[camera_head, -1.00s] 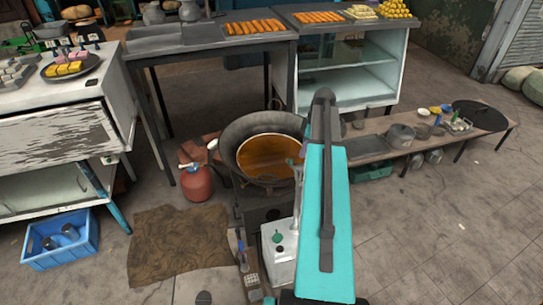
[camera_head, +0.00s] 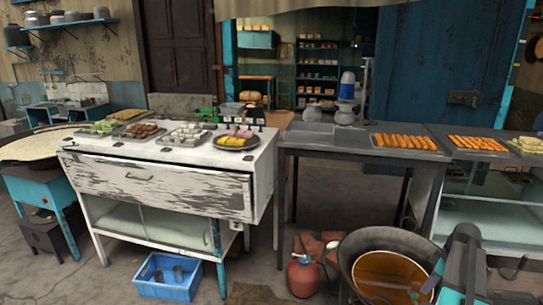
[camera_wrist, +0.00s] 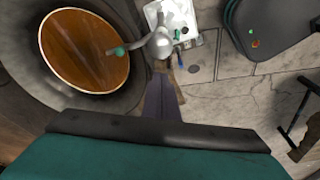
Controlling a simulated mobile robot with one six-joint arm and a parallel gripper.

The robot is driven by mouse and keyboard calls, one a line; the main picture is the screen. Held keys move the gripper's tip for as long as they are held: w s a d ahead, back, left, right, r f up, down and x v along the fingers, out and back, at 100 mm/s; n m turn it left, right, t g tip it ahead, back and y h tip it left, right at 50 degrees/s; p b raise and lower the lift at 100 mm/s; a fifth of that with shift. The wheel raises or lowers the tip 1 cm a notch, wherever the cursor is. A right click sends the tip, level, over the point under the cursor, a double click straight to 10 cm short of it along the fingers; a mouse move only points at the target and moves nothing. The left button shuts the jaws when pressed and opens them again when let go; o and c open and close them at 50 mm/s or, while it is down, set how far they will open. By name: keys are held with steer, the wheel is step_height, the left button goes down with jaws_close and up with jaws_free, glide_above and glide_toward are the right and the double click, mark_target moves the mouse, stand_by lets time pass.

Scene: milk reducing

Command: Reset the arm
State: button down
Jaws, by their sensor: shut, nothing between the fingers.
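The large dark wok (camera_head: 352,250) is at the lower right of the head view, with orange-brown liquid (camera_head: 392,280) inside. The liquid also shows at the upper left of the wrist view (camera_wrist: 85,50). My teal arm stands at the lower right of the head view and covers the wok's right edge. My gripper cannot be made out clearly there.
A white worn cabinet (camera_head: 165,185) with food trays stands left of centre. A dark table (camera_head: 330,146) with a tray of orange sweets (camera_head: 405,141) is behind the wok. A blue crate (camera_head: 165,277) sits on the floor.

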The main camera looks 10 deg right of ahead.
steer(key=w+a+f+n+g+y+b, duration=0.1)
steer(key=a+f+n+g+y+b, duration=0.15)
steer(key=a+f, duration=1.85)
steer(key=s+a+f+g+b, duration=0.1)
steer(key=s+a+f, duration=0.2)
steer(key=a, duration=0.2)
steer(key=s+a+f+g+h, duration=0.1)
steer(key=s+a+f, duration=0.25)
steer(key=a, duration=0.25)
steer(key=s+a+f+g+b, duration=0.1)
steer(key=s+a+f, duration=0.1)
steer(key=a+f, duration=0.25)
steer(key=s+a+f+m+h, duration=0.1)
steer(key=s+a+f+m, duration=0.1)
steer(key=s, duration=0.4)
steer(key=s+a+f+m+g+h+b, duration=0.1)
steer(key=s+a+f+m, duration=0.2)
steer(key=s+f+m, duration=0.1)
steer(key=s+a+f+m+g+h, duration=0.1)
steer(key=s+a+f+m, duration=0.2)
steer(key=s, duration=0.6)
steer(key=shift+m, duration=0.75)
steer(key=shift+a, duration=0.1)
